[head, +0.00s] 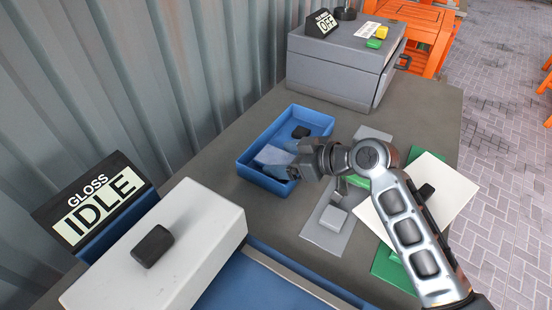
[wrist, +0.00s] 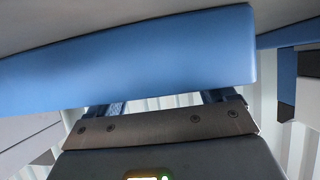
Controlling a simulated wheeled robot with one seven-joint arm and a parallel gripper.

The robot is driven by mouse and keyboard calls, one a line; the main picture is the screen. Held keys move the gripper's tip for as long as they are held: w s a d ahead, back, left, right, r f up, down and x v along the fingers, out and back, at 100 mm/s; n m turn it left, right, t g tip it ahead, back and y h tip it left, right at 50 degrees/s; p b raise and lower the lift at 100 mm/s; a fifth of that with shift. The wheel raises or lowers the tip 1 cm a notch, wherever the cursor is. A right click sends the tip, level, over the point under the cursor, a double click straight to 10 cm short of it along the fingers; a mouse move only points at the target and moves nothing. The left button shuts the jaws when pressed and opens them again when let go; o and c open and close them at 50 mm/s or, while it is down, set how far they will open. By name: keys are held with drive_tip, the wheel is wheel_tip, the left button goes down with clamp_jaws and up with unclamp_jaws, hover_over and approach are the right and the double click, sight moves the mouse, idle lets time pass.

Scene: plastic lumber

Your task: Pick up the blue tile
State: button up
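The blue tray (head: 258,138) stands on the table in the head view. A pale blue flat piece (head: 271,155), likely the blue tile, shows tilted in it, beside my gripper (head: 293,163). My gripper is over the tray's right side and hides part of it. In the wrist view, a wide blue slab (wrist: 140,50) lies close to the camera and covers my fingertips. Two finger parts (wrist: 160,100) show spaced apart below it. I cannot tell whether this slab is the tile or a tray wall, or whether my fingers hold it.
A black block (head: 301,131) lies in the tray. A grey box (head: 340,65) with an OFF sign stands behind. A white machine (head: 165,245) with an IDLE sign is front left. Grey, green and white sheets (head: 458,184) lie to the right. The corrugated wall runs along the left.

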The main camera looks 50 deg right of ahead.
drive_tip(key=c, duration=0.7)
drive_tip(key=shift+c, duration=0.2)
drive_tip(key=shift+r, duration=0.15)
